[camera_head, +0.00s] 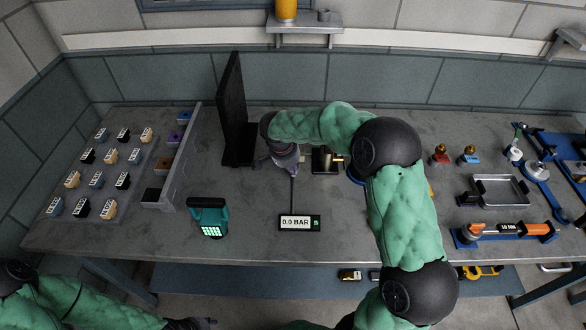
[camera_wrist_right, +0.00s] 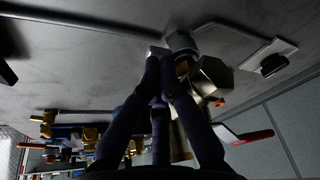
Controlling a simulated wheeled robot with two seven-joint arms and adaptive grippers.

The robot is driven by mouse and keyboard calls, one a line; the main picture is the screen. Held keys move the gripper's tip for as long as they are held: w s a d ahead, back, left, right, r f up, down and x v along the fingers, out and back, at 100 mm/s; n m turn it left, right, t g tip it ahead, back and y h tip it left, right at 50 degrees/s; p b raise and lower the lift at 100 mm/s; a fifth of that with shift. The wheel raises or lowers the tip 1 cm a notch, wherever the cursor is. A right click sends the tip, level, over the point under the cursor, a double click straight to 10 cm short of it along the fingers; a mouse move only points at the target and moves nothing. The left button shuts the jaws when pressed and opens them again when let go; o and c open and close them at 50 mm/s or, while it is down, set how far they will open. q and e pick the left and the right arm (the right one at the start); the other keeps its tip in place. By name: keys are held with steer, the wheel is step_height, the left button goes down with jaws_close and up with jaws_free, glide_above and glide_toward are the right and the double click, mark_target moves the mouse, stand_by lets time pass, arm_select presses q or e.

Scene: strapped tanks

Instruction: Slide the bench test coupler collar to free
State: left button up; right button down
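The bench test coupler seems to be the metal and brass fitting (camera_head: 325,160) at the middle of the bench, partly hidden by my right arm. I cannot make out its collar for certain. My right gripper (camera_head: 290,163) is just left of the fitting, low over the bench. In the right wrist view its dark fingers (camera_wrist_right: 167,62) are close together, with the tips at a small pale part beside a grey cylinder (camera_wrist_right: 181,41). A brass-toned hex body (camera_wrist_right: 212,76) lies to the right. Whether they grip anything is unclear. My left gripper (camera_head: 197,322) shows only partly, at the bottom edge.
A gauge display (camera_head: 300,223) reads 0.0 BAR, in front of the right gripper. A black upright panel (camera_head: 231,110) stands behind left. A teal handheld device (camera_head: 208,217) lies front left. Labelled blocks fill the left; a metal tray (camera_head: 499,190) and tools occupy the right.

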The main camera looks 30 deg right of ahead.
steer(key=shift+f+b, duration=0.6)
stand_by(0.3)
steer(key=shift+r, duration=0.15)
steer(key=shift+r+p, duration=1.25)
steer(key=shift+r, duration=1.2)
steer(key=shift+f, duration=0.1)
